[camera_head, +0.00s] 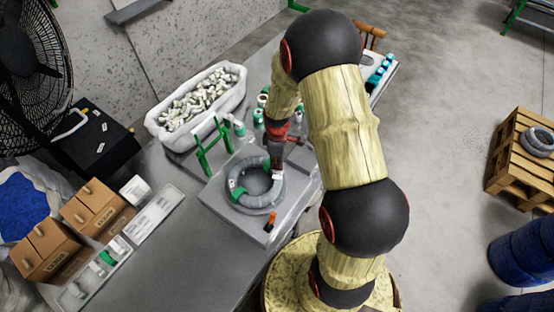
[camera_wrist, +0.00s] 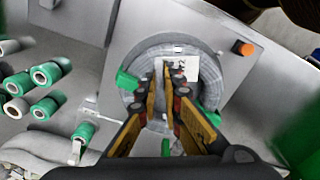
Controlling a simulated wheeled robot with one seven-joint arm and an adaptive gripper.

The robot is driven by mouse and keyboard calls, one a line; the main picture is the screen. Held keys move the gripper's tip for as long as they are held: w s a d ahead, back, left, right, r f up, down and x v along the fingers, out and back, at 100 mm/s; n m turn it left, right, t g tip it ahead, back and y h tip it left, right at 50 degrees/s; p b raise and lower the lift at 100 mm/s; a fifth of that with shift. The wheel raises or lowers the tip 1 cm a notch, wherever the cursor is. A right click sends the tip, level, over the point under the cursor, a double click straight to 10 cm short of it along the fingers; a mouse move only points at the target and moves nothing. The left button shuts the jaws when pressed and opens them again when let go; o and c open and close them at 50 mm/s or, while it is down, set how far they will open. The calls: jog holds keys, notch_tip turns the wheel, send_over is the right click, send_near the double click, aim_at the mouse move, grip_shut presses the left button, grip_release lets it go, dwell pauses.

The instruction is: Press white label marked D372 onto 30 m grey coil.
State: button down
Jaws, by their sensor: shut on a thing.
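The grey coil (camera_head: 262,206) lies flat on a light grey plate on the bench, with green ties around it; it also shows in the wrist view (camera_wrist: 237,70). My gripper (camera_head: 276,162) is over the coil's far right part. Its fingers (camera_wrist: 169,68) are close together and hold the white label (camera_wrist: 187,68). Dark print shows on the label, but I cannot read it fully. The label (camera_head: 277,175) is over or against the coil's ring; I cannot tell whether they touch. A small white patch (camera_head: 232,184) shows on the coil's left side.
An orange-topped post (camera_head: 271,219) stands at the plate's near edge. A green stand (camera_head: 208,150), several green and white rolls (camera_wrist: 47,73) and a white bin of pale parts (camera_head: 200,98) stand beyond. Cartons (camera_head: 94,204) and trays are left. The bench front is clear.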

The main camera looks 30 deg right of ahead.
jog(key=shift+f+b, duration=1.95)
jog(key=shift+f, duration=1.05)
jog(key=shift+f+b, duration=0.5)
jog(key=shift+f, duration=0.35)
jog(key=c, duration=2.3)
grip_release()
jog(key=o, duration=0.3)
jog(key=shift+o, duration=1.3)
jog(key=shift+r+p, duration=2.35)
jog(key=shift+r, duration=1.25)
jog(key=shift+f, duration=0.1)
